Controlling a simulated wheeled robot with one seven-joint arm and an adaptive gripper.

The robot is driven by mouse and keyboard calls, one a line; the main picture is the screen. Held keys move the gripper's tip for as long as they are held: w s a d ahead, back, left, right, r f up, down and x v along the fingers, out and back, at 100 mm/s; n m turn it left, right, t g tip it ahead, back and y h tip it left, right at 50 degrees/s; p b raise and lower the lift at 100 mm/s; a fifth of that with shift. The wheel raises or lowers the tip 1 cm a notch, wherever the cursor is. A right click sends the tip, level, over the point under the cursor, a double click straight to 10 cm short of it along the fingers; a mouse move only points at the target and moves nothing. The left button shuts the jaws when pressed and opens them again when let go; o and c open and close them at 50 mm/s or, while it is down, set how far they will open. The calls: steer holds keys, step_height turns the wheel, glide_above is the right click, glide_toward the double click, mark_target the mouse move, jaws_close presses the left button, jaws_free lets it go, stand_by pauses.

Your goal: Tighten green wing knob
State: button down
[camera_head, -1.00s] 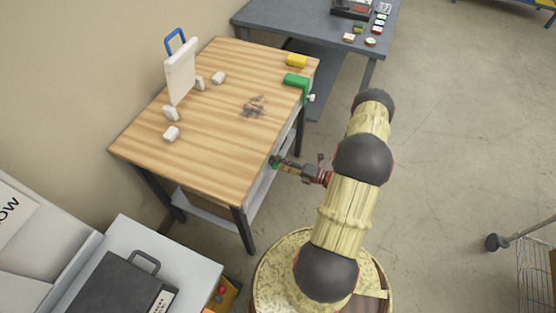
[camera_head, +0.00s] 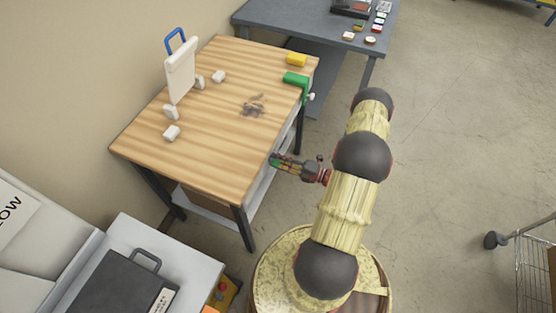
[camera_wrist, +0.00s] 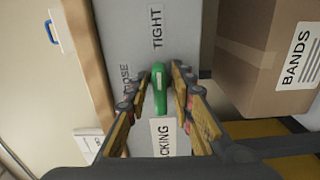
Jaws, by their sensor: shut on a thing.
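The green wing knob (camera_wrist: 158,90) sits on a grey panel (camera_wrist: 190,22) at the side of the wooden-topped table. Its long wing runs up and down in the wrist view, in line with the TIGHT label (camera_wrist: 156,28). A LOOSE label (camera_wrist: 125,75) lies to its left, partly hidden by a finger. A white label ending in "CKING" (camera_wrist: 163,136) is below the knob. My gripper (camera_wrist: 161,74) has its fingers on both sides of the knob and is shut on it. In the head view my gripper (camera_head: 277,160) is at the table's right side, with a little green showing there.
The table (camera_head: 195,140) carries a white board (camera_head: 180,70), small white blocks, a green clamp (camera_head: 297,79) and a yellow piece (camera_head: 296,59). A cardboard box marked BANDS (camera_wrist: 265,50) is right of the knob in the wrist view.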

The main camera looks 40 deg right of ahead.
steer(key=c, duration=1.8)
jaws_free()
steer(key=shift+c, duration=0.2)
steer(key=shift+d, duration=0.1)
steer(key=v, duration=1.2)
